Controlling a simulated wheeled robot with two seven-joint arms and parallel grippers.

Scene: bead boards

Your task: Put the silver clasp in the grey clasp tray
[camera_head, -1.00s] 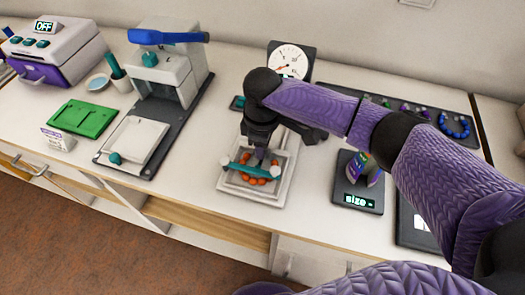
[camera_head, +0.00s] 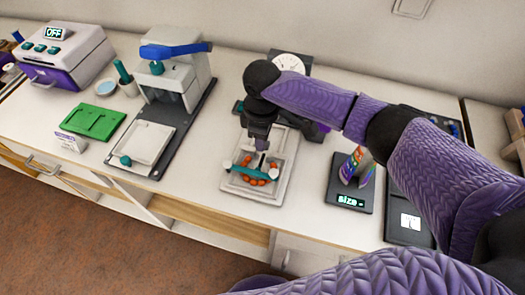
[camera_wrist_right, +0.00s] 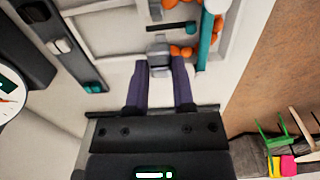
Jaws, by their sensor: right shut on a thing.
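My right gripper (camera_head: 262,148) is over the pale tray (camera_head: 281,190) that holds orange beads (camera_head: 247,162) and a teal bar (camera_head: 250,173). In the right wrist view its two purple fingers (camera_wrist_right: 160,76) are shut on a small silver-grey piece, which looks like the silver clasp (camera_wrist_right: 160,49). The piece is next to the orange beads (camera_wrist_right: 181,52) and the teal bar (camera_wrist_right: 207,40). I cannot tell whether it touches the tray floor. I cannot tell which thing is the grey clasp tray. My left gripper is not in view.
A white dial gauge (camera_head: 288,66) stands behind my right gripper. A press with a blue lever (camera_head: 175,50) and a green board (camera_head: 88,121) are to the left. A dark size stand (camera_head: 349,200) is to the right. Free counter lies between press and pale tray.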

